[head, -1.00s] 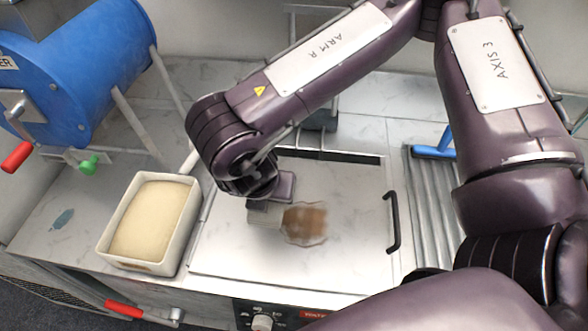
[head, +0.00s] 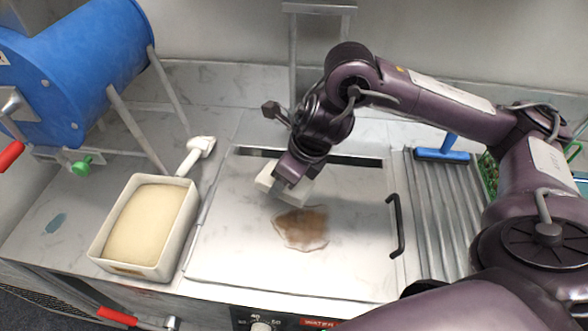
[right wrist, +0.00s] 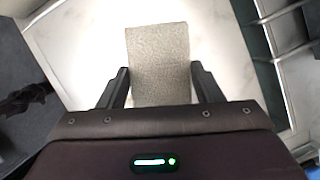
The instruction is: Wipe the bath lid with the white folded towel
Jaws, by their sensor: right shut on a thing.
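The bath lid (head: 230,250) is a flat, pale metal plate with a black handle (head: 397,226) on its right side. A brown wet stain (head: 302,229) lies near its middle. My right gripper (head: 287,182) is over the back part of the lid, behind the stain, shut on the white folded towel (head: 266,178). In the right wrist view the towel (right wrist: 158,60) stands out between the two fingers (right wrist: 158,88) above the pale lid. I cannot tell whether the towel touches the lid. My left gripper is not in view.
A white tub (head: 103,246) with a pale block stands left of the lid. A blue drum machine (head: 75,75) is at the back left. A blue squeegee (head: 443,150) lies on the ribbed drainer (head: 432,205) to the right. A dial (head: 262,327) is in front.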

